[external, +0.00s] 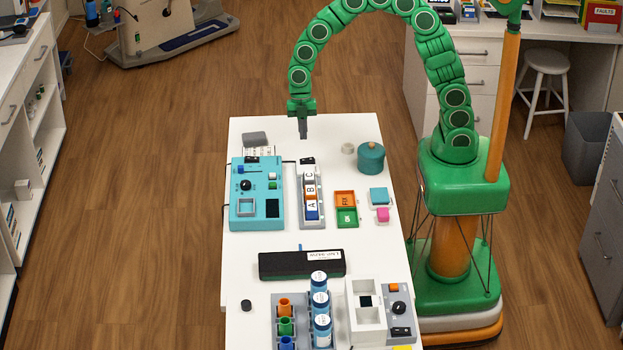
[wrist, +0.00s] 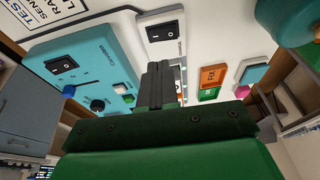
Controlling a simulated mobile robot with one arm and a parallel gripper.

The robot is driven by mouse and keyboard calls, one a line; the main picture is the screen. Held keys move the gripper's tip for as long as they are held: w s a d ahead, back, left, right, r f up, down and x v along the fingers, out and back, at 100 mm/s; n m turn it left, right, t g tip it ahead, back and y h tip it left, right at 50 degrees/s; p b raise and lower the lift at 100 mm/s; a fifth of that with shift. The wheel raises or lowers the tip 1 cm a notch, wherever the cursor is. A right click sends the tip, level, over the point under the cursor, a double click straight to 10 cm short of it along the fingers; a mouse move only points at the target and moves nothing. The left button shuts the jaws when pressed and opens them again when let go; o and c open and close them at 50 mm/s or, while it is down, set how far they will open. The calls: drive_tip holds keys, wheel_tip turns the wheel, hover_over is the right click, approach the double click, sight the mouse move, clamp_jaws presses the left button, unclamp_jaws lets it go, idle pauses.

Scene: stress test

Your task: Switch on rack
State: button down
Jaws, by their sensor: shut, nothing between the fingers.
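The grey rack (external: 323,215) stands near the middle of the white table, holding blocks lettered A, B and C. A black rocker switch (external: 307,160) is at its far end; in the wrist view the switch (wrist: 165,29) sits on a pale plate just beyond my fingers. I cannot tell which way it is tipped. My gripper (external: 303,135) points down, shut and empty, above the table beyond the switch and apart from it. In the wrist view my gripper (wrist: 161,72) hides most of the rack.
A blue control box (external: 258,165) with its own black rocker (wrist: 62,66) is left of the rack. Orange and green trays (external: 345,198), a teal pot (external: 371,158) and small blocks (external: 383,215) are to the right. A black case (external: 300,264) lies nearer the camera.

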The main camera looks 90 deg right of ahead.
drive_tip(key=w+v, duration=0.1)
drive_tip(key=v, duration=0.5)
drive_tip(key=shift+r, duration=0.3)
drive_tip(key=s+a+r+m+h, duration=0.1)
drive_tip(key=s+a+r+m, duration=0.25)
drive_tip(key=s, duration=0.45)
drive_tip(key=s+a+r+m+h, duration=0.1)
drive_tip(key=s+a+r+m, duration=0.2)
drive_tip(key=s+r, duration=0.3)
drive_tip(key=s+d+m+g+h, duration=0.1)
drive_tip(key=s+m, duration=1)
drive_tip(key=s, duration=1)
drive_tip(key=shift+s+d+f, duration=0.25)
drive_tip(key=shift+f, duration=0.15)
